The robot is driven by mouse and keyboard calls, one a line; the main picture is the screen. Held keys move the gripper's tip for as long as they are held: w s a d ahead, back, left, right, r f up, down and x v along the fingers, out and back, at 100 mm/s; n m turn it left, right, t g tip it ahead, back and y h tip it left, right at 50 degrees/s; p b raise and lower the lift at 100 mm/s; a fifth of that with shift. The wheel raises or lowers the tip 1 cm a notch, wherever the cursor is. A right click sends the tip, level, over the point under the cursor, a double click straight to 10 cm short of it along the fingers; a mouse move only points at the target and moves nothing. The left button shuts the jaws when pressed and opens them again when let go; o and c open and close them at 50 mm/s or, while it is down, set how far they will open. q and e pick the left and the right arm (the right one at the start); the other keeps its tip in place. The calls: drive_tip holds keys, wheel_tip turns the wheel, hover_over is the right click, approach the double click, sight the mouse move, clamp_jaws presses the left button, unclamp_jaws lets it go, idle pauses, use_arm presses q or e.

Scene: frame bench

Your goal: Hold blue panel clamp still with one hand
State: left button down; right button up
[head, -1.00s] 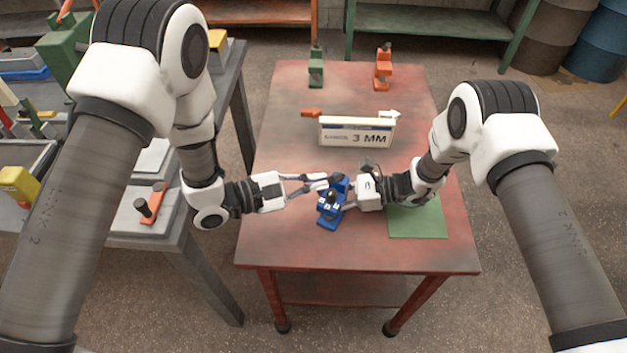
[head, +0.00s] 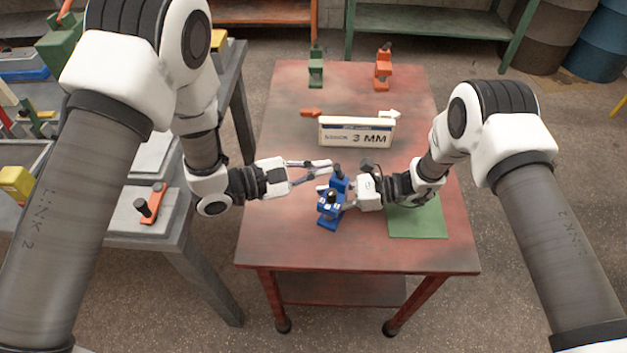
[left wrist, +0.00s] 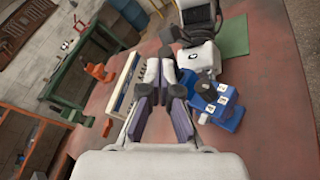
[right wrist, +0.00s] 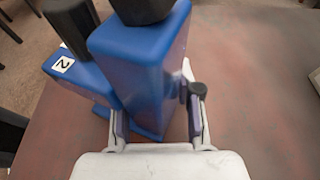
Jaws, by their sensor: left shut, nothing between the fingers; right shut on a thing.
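The blue panel clamp (head: 329,212) stands on the red table, with black knobs and small white number labels. It also shows in the left wrist view (left wrist: 222,112), and its blue body fills much of the right wrist view (right wrist: 140,60). My right gripper (head: 350,201) is shut on the clamp from the right side; in the right wrist view one finger is partly hidden behind the blue body. My left gripper (head: 329,167) is shut and empty, just beyond the clamp in the head view and apart from it.
A sign reading 3 MM (head: 356,133) stands behind the clamp. A green mat (head: 418,222) lies under my right arm. A green clamp (head: 316,68) and an orange clamp (head: 383,70) stand at the far edge. The table's front is clear.

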use_arm(q)
drive_tip(key=shift+w+d+r, duration=0.35)
drive_tip(key=shift+w+r, duration=0.1)
drive_tip(key=shift+w, duration=0.2)
drive_tip(key=s+a+r, duration=0.1)
drive_tip(key=a+r, duration=0.5)
drive_tip(key=a, duration=0.5)
drive_tip(key=shift+s+a, duration=0.25)
drive_tip(key=shift+s, duration=0.15)
use_arm(e)
drive_tip(key=shift+c, duration=0.2)
drive_tip(key=o, duration=1)
drive_tip(key=shift+d, duration=0.1)
